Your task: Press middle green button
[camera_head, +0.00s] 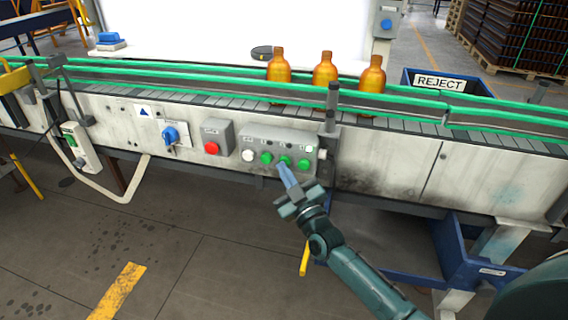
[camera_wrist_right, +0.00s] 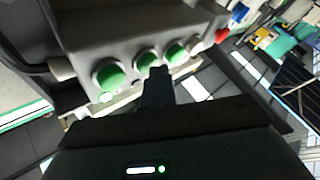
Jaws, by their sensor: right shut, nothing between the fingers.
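A grey control box (camera_head: 255,138) on the front of the conveyor carries a row of three green buttons. The middle green button (camera_head: 285,161) sits between the left green button (camera_head: 266,158) and the right green button (camera_head: 303,164). My right gripper (camera_head: 284,168) is shut and empty, its tips just below the middle button. In the right wrist view the fingers (camera_wrist_right: 158,72) point at the row, close to the middle button (camera_wrist_right: 147,60). I cannot tell whether they touch it. My left gripper is not in view.
A white button (camera_head: 248,155) is left of the green ones. A red button box (camera_head: 212,147) and a blue switch (camera_head: 171,135) are further left. Three amber bottles (camera_head: 325,70) stand on the conveyor (camera_head: 420,122). A blue reject bin (camera_head: 460,92) is behind it.

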